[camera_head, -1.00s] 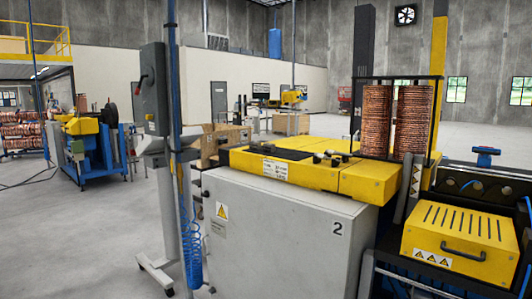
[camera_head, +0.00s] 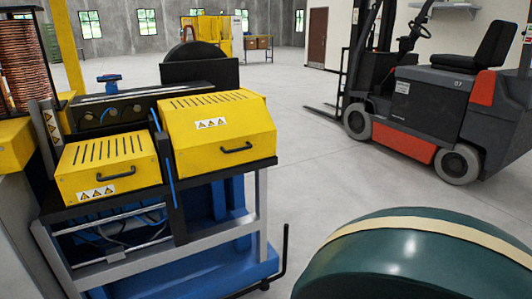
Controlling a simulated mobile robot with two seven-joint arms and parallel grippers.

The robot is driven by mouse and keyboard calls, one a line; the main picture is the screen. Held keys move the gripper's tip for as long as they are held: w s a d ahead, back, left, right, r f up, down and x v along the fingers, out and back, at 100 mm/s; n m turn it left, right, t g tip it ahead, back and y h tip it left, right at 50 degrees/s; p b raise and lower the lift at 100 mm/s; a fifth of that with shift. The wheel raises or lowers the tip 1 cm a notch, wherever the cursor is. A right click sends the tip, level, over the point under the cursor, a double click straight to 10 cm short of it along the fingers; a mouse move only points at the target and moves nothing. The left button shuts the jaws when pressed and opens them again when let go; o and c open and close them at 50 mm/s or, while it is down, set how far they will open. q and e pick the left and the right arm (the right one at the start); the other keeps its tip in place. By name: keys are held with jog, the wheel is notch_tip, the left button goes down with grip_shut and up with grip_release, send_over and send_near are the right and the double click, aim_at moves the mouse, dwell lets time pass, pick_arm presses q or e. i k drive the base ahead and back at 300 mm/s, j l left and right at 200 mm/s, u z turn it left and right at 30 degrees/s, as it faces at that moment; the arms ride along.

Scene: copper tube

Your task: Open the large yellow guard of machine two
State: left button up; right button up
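The large yellow guard (camera_head: 219,130) sits shut on the machine. It has a sloped front, dark slots along its top, a warning label and a black handle (camera_head: 236,149) low on its front face. A smaller yellow guard (camera_head: 106,166) with its own black handle (camera_head: 117,174) is just to its left, also shut. A dark upright bar stands between the two guards. Neither of my grippers shows in the head view.
A dark green rounded object with a cream band (camera_head: 425,262) fills the lower right. A forklift (camera_head: 430,110) stands behind it on the right. Blue machine base (camera_head: 215,255) and metal frame are under the guards. Open grey floor (camera_head: 300,160) lies right of the machine. Copper coils (camera_head: 22,65) are at the upper left.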

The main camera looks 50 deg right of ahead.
aim_at(207, 134)
jog(key=l+z, duration=0.1)
jog(key=z, duration=1.4)
